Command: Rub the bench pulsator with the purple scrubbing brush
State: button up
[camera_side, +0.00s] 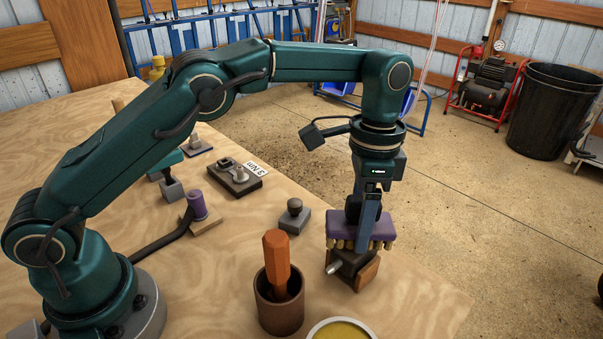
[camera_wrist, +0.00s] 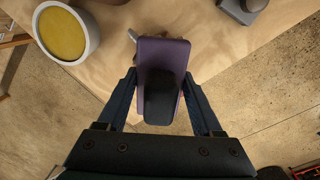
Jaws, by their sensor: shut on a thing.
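The purple scrubbing brush (camera_side: 345,226) has a purple block, tan bristles and a black grip. My gripper (camera_side: 368,212) is shut on the black grip, which also shows between the fingers in the wrist view (camera_wrist: 160,100). The bristles face down on or just above a dark block with a metal spout and a wooden side, which looks like the bench pulsator (camera_side: 350,263). The brush covers its top, so I cannot tell for certain whether they touch. In the wrist view the purple block (camera_wrist: 163,52) hides nearly all of the pulsator.
A brown pot (camera_side: 280,308) with an orange-handled tool stands to the left. A yellow-filled bowl (camera_side: 341,330) is at the front. A small grey block with a knob (camera_side: 295,216) and a plate with a fitting (camera_side: 234,178) lie farther back. The bench edge runs close to the pulsator.

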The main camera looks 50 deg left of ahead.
aim_at(345, 231)
jog(key=shift+s, duration=0.1)
jog(key=shift+s, duration=0.65)
jog(key=shift+s+f, duration=0.15)
jog(key=shift+s, duration=0.75)
jog(key=shift+c, duration=1.2)
jog(key=shift+s+r, duration=0.15)
jog(key=shift+s, duration=0.55)
jog(key=shift+s+r, duration=0.15)
jog(key=shift+s, duration=0.5)
notch_tip(345, 231, up, 6)
jog(key=shift+w, duration=0.3)
jog(key=shift+w+r, duration=0.1)
jog(key=shift+r, duration=1.4)
